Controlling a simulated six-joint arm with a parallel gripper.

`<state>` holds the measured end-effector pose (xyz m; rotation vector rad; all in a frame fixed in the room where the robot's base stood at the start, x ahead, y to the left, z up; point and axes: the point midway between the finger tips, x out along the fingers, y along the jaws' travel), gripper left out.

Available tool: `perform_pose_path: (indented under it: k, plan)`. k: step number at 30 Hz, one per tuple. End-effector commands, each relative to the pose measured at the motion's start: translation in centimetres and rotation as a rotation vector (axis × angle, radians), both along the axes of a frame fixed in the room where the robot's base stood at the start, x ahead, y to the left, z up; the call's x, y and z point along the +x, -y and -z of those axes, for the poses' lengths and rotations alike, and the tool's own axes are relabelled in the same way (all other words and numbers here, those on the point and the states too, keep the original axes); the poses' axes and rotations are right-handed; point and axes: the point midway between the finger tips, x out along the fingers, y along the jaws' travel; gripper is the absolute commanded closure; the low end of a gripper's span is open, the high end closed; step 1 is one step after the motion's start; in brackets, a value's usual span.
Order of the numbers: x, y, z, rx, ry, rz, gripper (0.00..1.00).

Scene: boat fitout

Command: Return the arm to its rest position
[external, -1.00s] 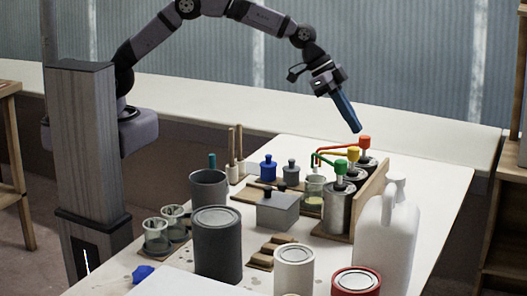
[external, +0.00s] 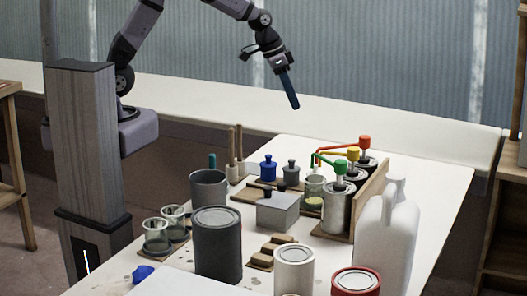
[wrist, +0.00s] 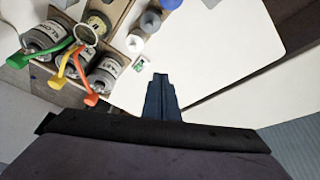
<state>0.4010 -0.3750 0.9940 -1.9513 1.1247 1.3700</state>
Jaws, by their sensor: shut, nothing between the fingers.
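My gripper (external: 292,101) is shut and empty, pointing down in the air above the back of the white table (external: 440,185). In the wrist view its closed dark blue fingers (wrist: 160,82) reach out over the bare table top. My arm is bent and reaches from its column at the left. Nothing touches the gripper.
Below and right of my gripper stand several pump cans with green (external: 340,167), yellow (external: 353,153) and orange (external: 364,141) heads. A white jug (external: 388,240), a dark can (external: 217,245), a grey box (external: 278,212) and glass cups (external: 156,235) stand nearer. The air around the gripper is clear.

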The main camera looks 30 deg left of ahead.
Motion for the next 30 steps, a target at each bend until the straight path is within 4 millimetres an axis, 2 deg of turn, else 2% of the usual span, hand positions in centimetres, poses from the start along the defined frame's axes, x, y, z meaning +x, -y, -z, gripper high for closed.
perform_pose_path:
  k: [1,4,7,9,12,15,18,21,25,30]
  plan:
    - [0.9,-3.8,0.2,0.021,-0.018,-0.082,1.0]
    - [1.5,-10.7,0.8,0.065,-0.06,-0.23,1.0]
    - [0.8,-17.5,1.5,0.105,-0.104,-0.383,1.0]
    - [-0.4,-22.0,2.1,0.132,-0.137,-0.494,1.0]
    - [-2.9,-27.7,2.9,0.167,-0.188,-0.644,1.0]
    - [-5.9,-32.0,3.7,0.196,-0.234,-0.773,1.0]
    - [-8.6,-34.8,4.4,0.217,-0.272,-0.874,1.0]
    - [-10.6,-36.5,4.9,0.23,-0.298,-0.942,1.0]
    - [-11.9,-37.4,5.2,0.238,-0.315,-0.983,1.0]
    - [-12.1,-37.6,5.3,0.241,-0.319,-0.99,1.0]
